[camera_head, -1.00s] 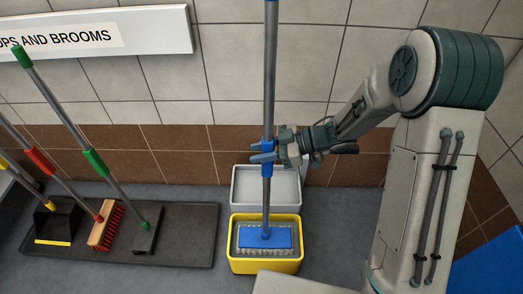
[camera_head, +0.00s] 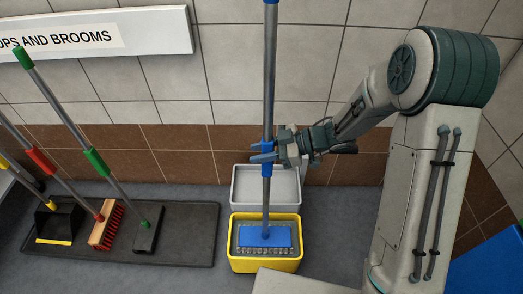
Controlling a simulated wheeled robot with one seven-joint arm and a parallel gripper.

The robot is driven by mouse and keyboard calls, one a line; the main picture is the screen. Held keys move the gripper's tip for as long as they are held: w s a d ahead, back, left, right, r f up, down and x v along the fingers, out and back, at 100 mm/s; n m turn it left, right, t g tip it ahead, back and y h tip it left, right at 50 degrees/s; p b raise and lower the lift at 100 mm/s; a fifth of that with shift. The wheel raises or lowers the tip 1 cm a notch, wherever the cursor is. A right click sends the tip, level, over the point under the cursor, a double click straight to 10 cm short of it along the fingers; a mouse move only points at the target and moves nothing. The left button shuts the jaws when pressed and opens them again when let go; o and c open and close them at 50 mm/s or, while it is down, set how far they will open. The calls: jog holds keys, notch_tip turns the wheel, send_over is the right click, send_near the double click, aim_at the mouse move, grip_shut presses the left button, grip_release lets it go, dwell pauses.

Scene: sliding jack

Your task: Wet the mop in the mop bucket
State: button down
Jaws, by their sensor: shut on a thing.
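The mop has a long grey pole (camera_head: 269,80) with a blue sleeve and a flat blue head (camera_head: 264,236). It stands nearly upright. My gripper (camera_head: 268,152) is shut on the pole at the blue sleeve, reaching in from the right. The yellow mop bucket (camera_head: 265,265) stands on the floor below. The mop head is inside the bucket's opening, with a grey fringe showing along its front edge. I cannot tell how deep the head sits or see any water surface.
A grey-white bin (camera_head: 281,187) stands right behind the bucket, against the tiled wall. A dark mat (camera_head: 190,243) at left holds a green-handled broom (camera_head: 147,232), a red brush (camera_head: 106,226) and a black dustpan (camera_head: 58,218). A blue object (camera_head: 492,265) is at lower right.

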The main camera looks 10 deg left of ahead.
dwell(0.4)
notch_tip(320, 180, up, 14)
jog(key=p, duration=1.4)
dwell(0.5)
